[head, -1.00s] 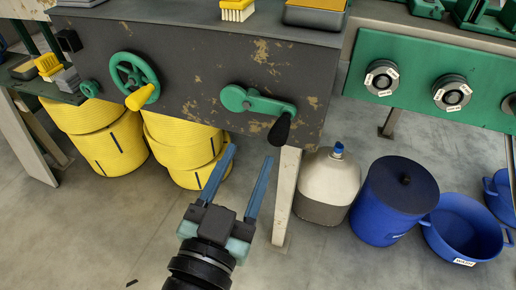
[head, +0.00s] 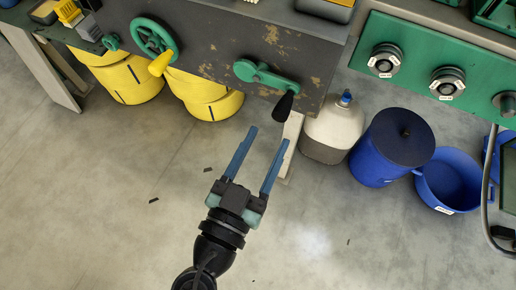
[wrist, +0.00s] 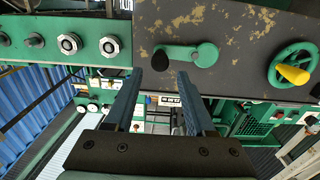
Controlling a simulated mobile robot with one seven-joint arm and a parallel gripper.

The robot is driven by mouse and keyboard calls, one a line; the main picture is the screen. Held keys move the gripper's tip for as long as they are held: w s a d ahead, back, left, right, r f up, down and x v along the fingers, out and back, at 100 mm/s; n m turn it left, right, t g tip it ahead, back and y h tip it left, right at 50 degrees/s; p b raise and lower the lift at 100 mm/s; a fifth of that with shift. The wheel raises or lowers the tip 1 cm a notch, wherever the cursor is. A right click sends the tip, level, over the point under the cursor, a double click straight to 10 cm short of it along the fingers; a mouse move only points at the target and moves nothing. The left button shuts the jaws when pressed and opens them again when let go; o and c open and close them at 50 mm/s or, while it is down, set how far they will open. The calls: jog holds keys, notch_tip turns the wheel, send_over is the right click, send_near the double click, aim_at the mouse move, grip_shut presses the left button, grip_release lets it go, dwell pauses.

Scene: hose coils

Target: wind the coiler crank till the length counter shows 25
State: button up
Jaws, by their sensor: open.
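A green crank arm (head: 266,78) with a black handle (head: 283,106) is mounted on the dark, worn front panel of a bench. To its left is a green handwheel (head: 152,37) with a yellow grip (head: 161,63); I cannot tell which of the two is the coiler crank. My gripper (head: 268,137) is open and empty, its fingers pointing toward the black handle and apparently short of it. I can make out no readable length counter.
Yellow bins (head: 130,80) stand under the bench at left. A pale jug (head: 332,128), a lidded blue drum (head: 392,146) and a blue tub (head: 447,181) stand on the floor at right. A green panel with dark knobs (head: 447,82) is above them.

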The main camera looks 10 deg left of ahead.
aim_at(278, 118)
jog(key=p+x, duration=0.3)
jog(key=x, duration=0.2)
jog(key=shift+w+r, duration=0.15)
jog(key=shift+w+d+f+b, duration=0.1)
jog(key=shift+f+b, duration=0.15)
jog(key=shift+b, duration=0.25)
jog(key=shift+r, duration=0.1)
grip_shut()
jog(key=shift+r, duration=0.15)
